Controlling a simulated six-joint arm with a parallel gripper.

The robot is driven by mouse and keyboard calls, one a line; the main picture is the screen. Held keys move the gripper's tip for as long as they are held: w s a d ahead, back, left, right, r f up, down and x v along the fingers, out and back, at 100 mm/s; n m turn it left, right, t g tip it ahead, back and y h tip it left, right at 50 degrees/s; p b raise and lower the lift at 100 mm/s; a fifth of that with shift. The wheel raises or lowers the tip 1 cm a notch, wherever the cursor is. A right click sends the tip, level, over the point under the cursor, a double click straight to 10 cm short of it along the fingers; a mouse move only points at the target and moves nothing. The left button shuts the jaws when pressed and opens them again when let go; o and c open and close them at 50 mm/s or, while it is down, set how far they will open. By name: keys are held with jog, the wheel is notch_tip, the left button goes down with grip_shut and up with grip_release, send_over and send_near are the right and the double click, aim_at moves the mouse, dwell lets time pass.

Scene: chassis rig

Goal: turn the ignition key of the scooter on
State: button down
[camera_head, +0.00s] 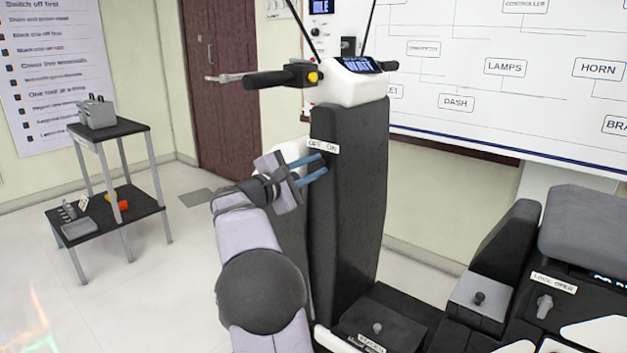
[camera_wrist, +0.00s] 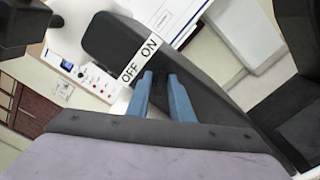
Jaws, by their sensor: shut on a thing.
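The scooter (camera_head: 350,200) stands upright in the middle of the head view, with a dark front panel. A white OFF ON label (camera_head: 323,147) is on that panel, and it also shows in the wrist view (camera_wrist: 140,60). My gripper (camera_head: 324,165) is at the panel just below the label, its blue fingers pointing at it. In the wrist view my gripper (camera_wrist: 160,76) has its fingertips close together right below the label. The fingers are shut on the ignition key, which is mostly hidden between the tips. I cannot tell which way the key points.
The handlebar (camera_head: 285,76) and a lit dash display (camera_head: 362,65) are above my gripper. The scooter's floorboard (camera_head: 385,325) and seat (camera_head: 595,225) are to the lower right. A tool cart (camera_head: 120,130) stands at the left, with clear floor between.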

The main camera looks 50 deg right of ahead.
jog(key=shift+m, duration=0.3)
jog(key=c, duration=1.8)
grip_release()
jog(key=shift+a, duration=0.15)
jog(key=a+b, duration=0.1)
jog(key=a, duration=0.6)
